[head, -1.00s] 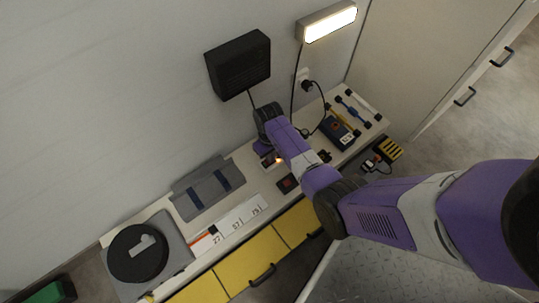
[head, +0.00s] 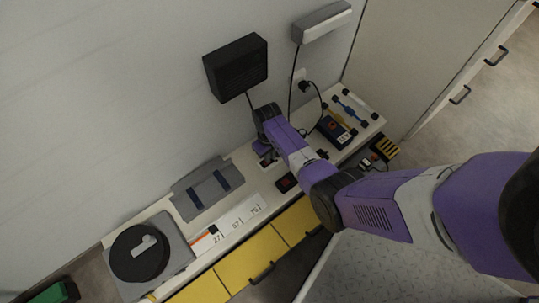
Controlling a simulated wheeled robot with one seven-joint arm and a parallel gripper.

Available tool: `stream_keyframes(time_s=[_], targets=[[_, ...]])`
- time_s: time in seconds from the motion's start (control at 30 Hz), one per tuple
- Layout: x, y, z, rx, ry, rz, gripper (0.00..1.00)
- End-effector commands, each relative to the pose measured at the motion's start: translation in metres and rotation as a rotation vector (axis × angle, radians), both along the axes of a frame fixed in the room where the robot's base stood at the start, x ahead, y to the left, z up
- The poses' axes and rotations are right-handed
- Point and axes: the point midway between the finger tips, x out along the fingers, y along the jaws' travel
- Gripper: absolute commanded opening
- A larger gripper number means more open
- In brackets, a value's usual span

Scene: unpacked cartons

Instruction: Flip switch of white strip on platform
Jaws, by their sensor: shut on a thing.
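A small part of what looks like the white strip (head: 266,161) shows on the long pale platform (head: 160,212). Most of it is hidden under my arm and hand. My gripper (head: 268,155) points down at it from above, shut, its fingertips small and partly covered. The contact with the switch cannot be made out. No orange glow shows beside my gripper now. The wall lamp (head: 322,24) at the top is dark, and its cord runs down toward the platform.
A black wall box (head: 236,68) hangs close behind my arm. A black turntable (head: 139,253), a grey folded case (head: 207,189), number cards (head: 236,226) and a dark blue device (head: 335,132) lie along the platform. Yellow drawers (head: 245,264) are below.

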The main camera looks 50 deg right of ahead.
Motion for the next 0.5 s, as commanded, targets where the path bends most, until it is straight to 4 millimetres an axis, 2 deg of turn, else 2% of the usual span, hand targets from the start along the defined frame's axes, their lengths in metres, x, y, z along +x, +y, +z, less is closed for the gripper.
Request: stream_keyframes(time_s=[0.03, 0.5], targets=[[-0.006, 0.001, -0.016, -0.003, 0.000, -0.003, 0.00], [-0.002, 0.015, -0.014, -0.001, -0.002, -0.002, 0.00]])
